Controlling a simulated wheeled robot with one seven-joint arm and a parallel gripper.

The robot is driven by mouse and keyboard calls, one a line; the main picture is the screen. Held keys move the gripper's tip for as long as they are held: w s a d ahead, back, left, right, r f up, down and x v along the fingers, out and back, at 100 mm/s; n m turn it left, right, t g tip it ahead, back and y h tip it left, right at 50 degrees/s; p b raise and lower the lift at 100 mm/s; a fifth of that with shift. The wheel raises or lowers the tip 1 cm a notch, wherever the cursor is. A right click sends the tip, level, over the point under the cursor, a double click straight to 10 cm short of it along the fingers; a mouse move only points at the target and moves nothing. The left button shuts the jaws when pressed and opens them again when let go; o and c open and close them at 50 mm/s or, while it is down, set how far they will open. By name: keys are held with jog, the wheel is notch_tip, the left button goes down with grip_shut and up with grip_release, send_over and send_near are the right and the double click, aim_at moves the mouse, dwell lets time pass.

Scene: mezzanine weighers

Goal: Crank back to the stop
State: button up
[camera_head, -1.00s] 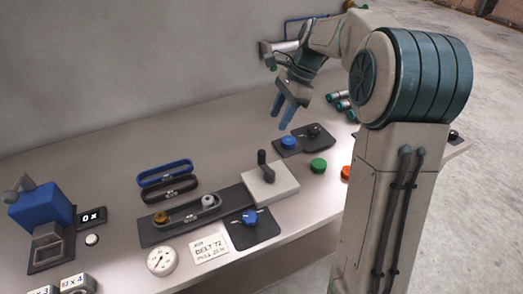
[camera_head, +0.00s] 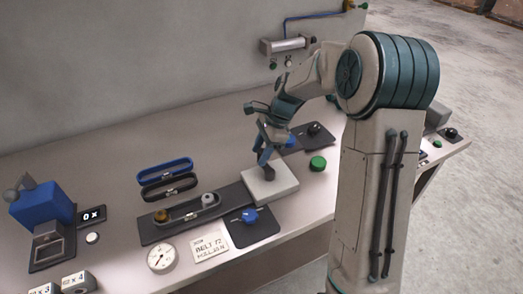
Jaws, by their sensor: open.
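The crank's light grey block (camera_head: 271,185) sits on the bench at the right end of a dark base plate (camera_head: 233,197). My gripper (camera_head: 264,160) is right above this block, fingers pointing down, open. The dark crank handle is hidden behind or between the fingers, so I cannot tell its angle or whether the fingers touch it. The dark plate also carries a belt loop around two small pulleys (camera_head: 208,200).
A blue knob (camera_head: 249,215) on a dark pad and a card (camera_head: 210,245) lie in front. A dial gauge (camera_head: 161,257) stands left of them. A green button (camera_head: 318,163) is to the right. Blue and black belts (camera_head: 165,171) lie behind.

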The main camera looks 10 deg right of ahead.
jog(key=shift+f, duration=0.1)
grip_shut()
jog(key=shift+a+n, duration=0.1)
jog(key=shift+n, duration=0.2)
